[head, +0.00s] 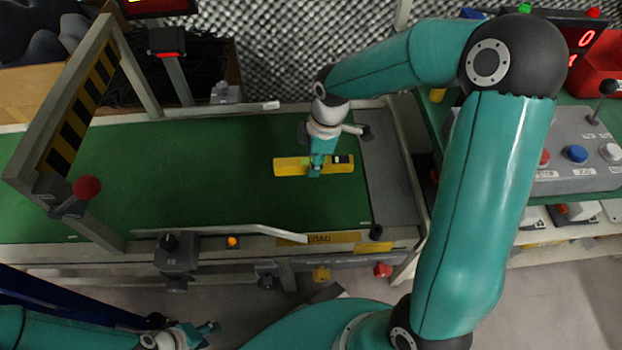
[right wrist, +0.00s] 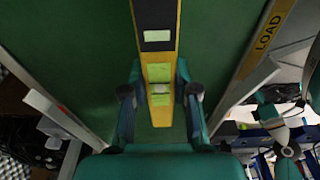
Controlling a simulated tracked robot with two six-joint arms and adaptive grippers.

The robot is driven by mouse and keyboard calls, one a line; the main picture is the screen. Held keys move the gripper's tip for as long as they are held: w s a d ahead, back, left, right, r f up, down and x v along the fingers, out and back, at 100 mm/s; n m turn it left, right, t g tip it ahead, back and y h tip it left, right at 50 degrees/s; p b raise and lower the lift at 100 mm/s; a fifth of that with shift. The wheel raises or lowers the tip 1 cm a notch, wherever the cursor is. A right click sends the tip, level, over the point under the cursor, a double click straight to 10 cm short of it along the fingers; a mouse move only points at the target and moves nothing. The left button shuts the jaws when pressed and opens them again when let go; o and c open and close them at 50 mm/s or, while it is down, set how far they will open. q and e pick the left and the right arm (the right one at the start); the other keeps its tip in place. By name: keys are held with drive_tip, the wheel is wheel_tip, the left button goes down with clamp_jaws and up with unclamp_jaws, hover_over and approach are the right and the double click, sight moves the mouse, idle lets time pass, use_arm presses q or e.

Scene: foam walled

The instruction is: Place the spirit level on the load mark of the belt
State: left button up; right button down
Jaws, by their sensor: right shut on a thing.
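In the right wrist view the spirit level (right wrist: 157,63) passes between both fingers of the right gripper (right wrist: 159,95). I cannot tell whether the level touches the belt. The yellow LOAD label (head: 333,238) is on the front rail, nearer than the level; it also shows in the right wrist view (right wrist: 268,32). My left gripper (head: 206,331) is low, in front of the conveyor, and its fingers are unclear.
A striped frame (head: 80,105) with a red button (head: 87,188) spans the belt at left. A slanted guide rail (head: 230,229) runs along the front edge. A grey end plate (head: 390,180) adjoins the belt at right. A control box (head: 580,150) stands further right. The belt's middle is clear.

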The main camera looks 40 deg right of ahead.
sight(314, 183)
drive_tip(key=shift+f+b, duration=1.05)
drive_tip(key=shift+f, duration=1.75)
drive_tip(key=shift+f, duration=0.1)
drive_tip(key=c, duration=0.9)
unclamp_jaws()
drive_tip(key=shift+r+p, duration=0.3)
drive_tip(key=shift+r, duration=0.35)
drive_tip(key=r+p, duration=0.1)
drive_tip(key=r, duration=0.2)
drive_tip(key=d+r+p, duration=0.1)
drive_tip(key=r, duration=0.3)
drive_tip(key=s+r+p, duration=0.1)
drive_tip(key=r, duration=0.2)
drive_tip(key=shift+d+r+p, duration=0.25)
drive_tip(key=shift+r+p, duration=0.15)
